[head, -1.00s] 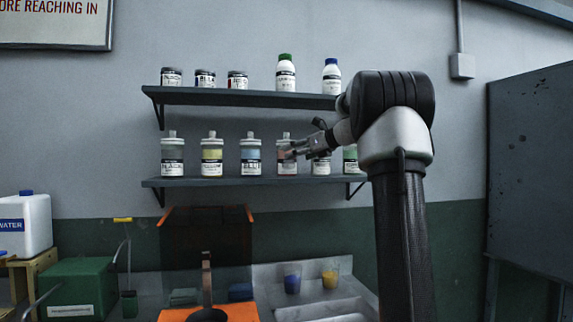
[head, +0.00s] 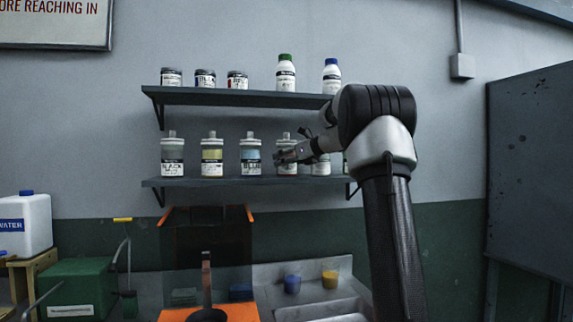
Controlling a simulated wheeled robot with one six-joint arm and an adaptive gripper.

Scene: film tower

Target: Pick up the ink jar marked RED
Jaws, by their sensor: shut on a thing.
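The jar with the reddish contents (head: 287,169) stands upright on the lower shelf (head: 225,182), fourth from the left. It is clear with a white top. My gripper (head: 281,156) reaches in from the right and is shut on it, covering its middle, so its label cannot be read now. The jar's base still appears to be at shelf level. To its left stand a blue jar (head: 251,155), a yellow jar (head: 212,157) and a jar marked BLACK (head: 172,157).
A pale jar (head: 320,167) stands close on the right, partly behind my arm. The upper shelf (head: 230,96) holds small dark-lidded tins and two white bottles (head: 286,73). Below are a sink (head: 325,308) and blue and yellow cups (head: 330,279).

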